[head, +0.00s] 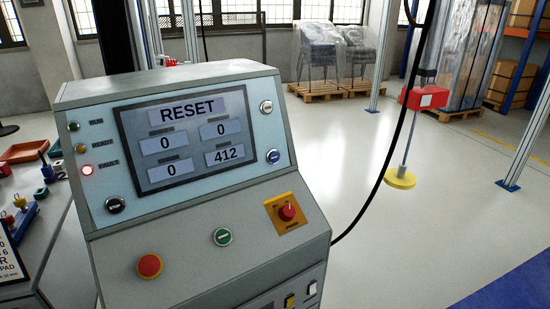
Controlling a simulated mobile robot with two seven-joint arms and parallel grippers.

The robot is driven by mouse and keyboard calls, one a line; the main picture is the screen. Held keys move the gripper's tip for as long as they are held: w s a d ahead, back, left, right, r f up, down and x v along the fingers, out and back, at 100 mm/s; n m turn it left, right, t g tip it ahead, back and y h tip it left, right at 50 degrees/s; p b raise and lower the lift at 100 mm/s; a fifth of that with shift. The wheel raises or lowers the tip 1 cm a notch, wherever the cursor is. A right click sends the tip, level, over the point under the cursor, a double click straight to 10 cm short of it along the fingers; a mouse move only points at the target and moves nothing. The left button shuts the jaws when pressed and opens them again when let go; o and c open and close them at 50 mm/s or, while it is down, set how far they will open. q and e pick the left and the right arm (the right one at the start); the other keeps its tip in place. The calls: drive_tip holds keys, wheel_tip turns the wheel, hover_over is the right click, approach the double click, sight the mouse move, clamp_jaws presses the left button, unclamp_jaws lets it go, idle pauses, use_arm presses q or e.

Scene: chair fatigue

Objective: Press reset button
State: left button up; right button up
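A grey control console (190,190) stands close in front of me. Its screen (186,138) reads RESET at the top, with values 0, 0, 0 and 412 below. Beside the screen sit a white button (266,107) at upper right, a blue button (273,157) at lower right and a black button (115,205) at lower left. Their lettering is too small to read. On the lower slope are a green button (222,237) and a red mushroom button (149,266). The red FAULT lamp (87,170) glows. Neither of my grippers is in view.
A red rotary switch (287,213) on a yellow plate is on the console's right slope. A black cable (388,165) hangs right of the console. A cluttered bench (60,222) is at left. Open floor lies behind.

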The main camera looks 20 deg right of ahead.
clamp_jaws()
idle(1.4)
